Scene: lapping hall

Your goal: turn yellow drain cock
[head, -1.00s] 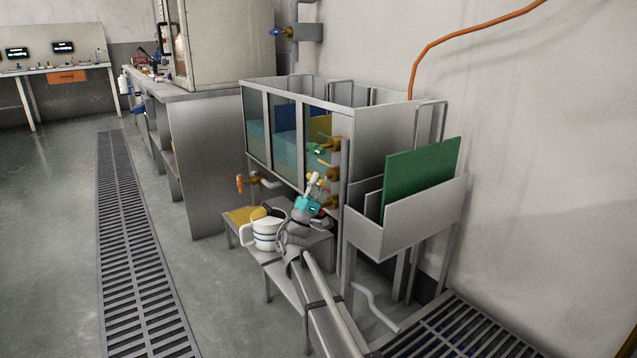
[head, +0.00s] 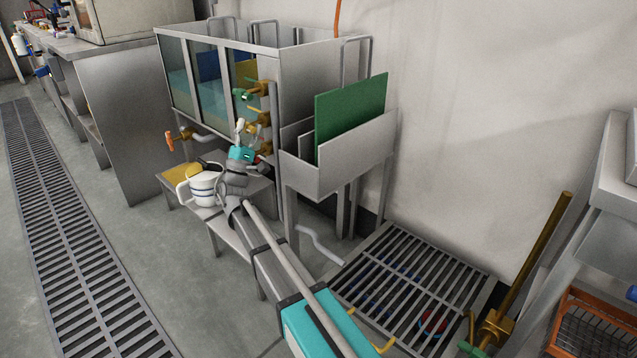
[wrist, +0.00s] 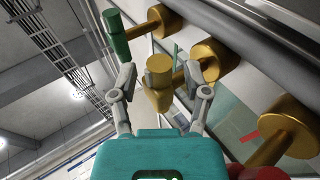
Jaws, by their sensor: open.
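A column of cocks with brass bodies is on the right end of the glass-fronted tank. The yellow drain cock (wrist: 157,85) is in the wrist view, its yellow-gold handle lying between my fingers. A yellow lever below the green cock also shows in the head view (head: 256,109). My gripper (wrist: 160,84) is open, with one finger on each side of the handle. I cannot tell whether either finger touches it. In the head view my gripper (head: 243,128) is small beside the cocks, and its fingertips partly hide the lower ones.
A green-handled cock (wrist: 115,35) is close beyond my left finger. Another brass cock body (wrist: 285,130) is at right. An orange cock (head: 169,141) is at the tank's left. A white jug (head: 204,188) stands on the low bench near my arm. A green panel (head: 350,117) is in the side bin.

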